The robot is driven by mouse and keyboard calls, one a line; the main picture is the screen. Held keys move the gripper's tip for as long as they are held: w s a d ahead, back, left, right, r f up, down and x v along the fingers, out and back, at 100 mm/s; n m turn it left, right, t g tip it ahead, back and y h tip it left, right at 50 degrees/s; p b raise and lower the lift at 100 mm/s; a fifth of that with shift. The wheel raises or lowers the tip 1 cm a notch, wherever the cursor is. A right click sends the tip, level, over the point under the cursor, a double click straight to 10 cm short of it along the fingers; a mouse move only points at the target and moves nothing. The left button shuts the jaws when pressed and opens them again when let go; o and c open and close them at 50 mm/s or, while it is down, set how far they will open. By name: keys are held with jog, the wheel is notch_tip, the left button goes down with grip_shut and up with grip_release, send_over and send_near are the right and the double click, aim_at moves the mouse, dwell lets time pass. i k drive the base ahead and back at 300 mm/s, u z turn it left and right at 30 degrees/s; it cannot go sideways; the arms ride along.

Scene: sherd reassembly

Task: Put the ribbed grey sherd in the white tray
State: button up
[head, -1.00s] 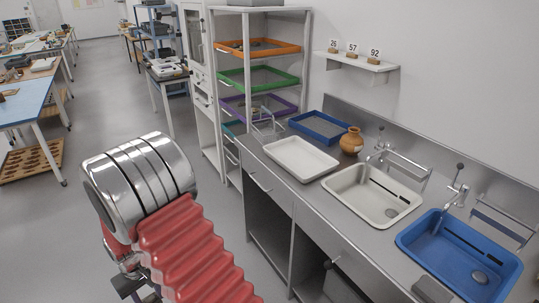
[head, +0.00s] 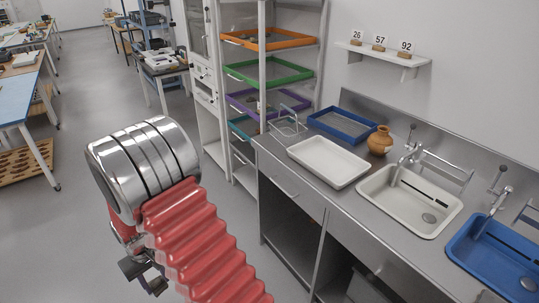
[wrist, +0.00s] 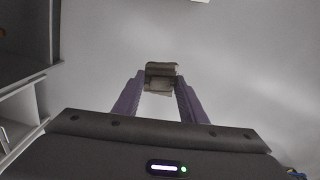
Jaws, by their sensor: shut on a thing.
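My gripper (wrist: 161,88) shows in the wrist view with its two purple fingers shut on a grey-brown sherd, which I take for the ribbed grey sherd (wrist: 161,70). The sherd sits between the fingertips, with bare floor beyond it. Its ribs are hard to make out at this size. In the head view the white tray (head: 328,161) lies on the steel counter, and it looks empty. My arm is at the lower left of that view, well apart from the tray. The sherd cannot be made out in the head view.
A blue tray (head: 343,126), a wire rack (head: 288,122) and an orange-brown jug (head: 380,141) stand near the white tray. A white sink (head: 411,200) and a blue sink (head: 503,252) lie to its right. A shelf rack with coloured trays (head: 268,74) stands behind. Open floor lies left of the counter.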

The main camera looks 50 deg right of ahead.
aim_at(328, 163)
jog(key=z, duration=0.1)
jog(key=i, duration=0.55)
jog(key=z, duration=0.7)
jog(key=i, duration=0.45)
jog(key=z, duration=0.5)
jog(key=k, duration=0.9)
jog(key=z, duration=0.1)
jog(key=i, duration=0.65)
jog(key=z, duration=0.05)
